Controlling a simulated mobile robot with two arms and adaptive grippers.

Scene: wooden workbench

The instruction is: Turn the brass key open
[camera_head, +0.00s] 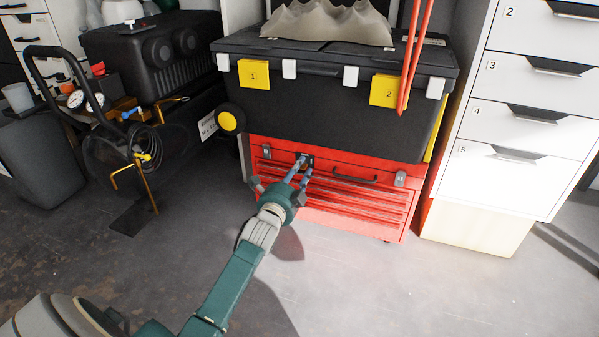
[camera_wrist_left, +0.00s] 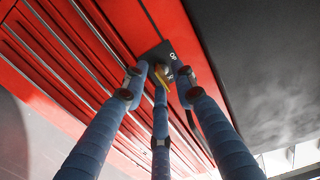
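The brass key is a small yellowish piece (camera_wrist_left: 160,84) at a dark lock plate (camera_wrist_left: 158,51) in the left wrist view. The plate is on the red tool chest (camera_head: 350,191), and it also shows near the chest's top left in the head view (camera_head: 309,159). My left gripper (camera_head: 301,169) reaches the plate. Its three blue fingers (camera_wrist_left: 163,74) surround the key from the sides and below, with their tips close to the plate. The fingertips hide most of the key, so I cannot tell whether they press on it. My right gripper is not in view.
A large black toolbox (camera_head: 320,112) with yellow tags sits on the chest. The chest's handle (camera_head: 354,177) is right of the plate. White numbered drawers (camera_head: 515,130) stand at the right. A black compressor (camera_head: 150,55) stands at the left. The floor in front is clear.

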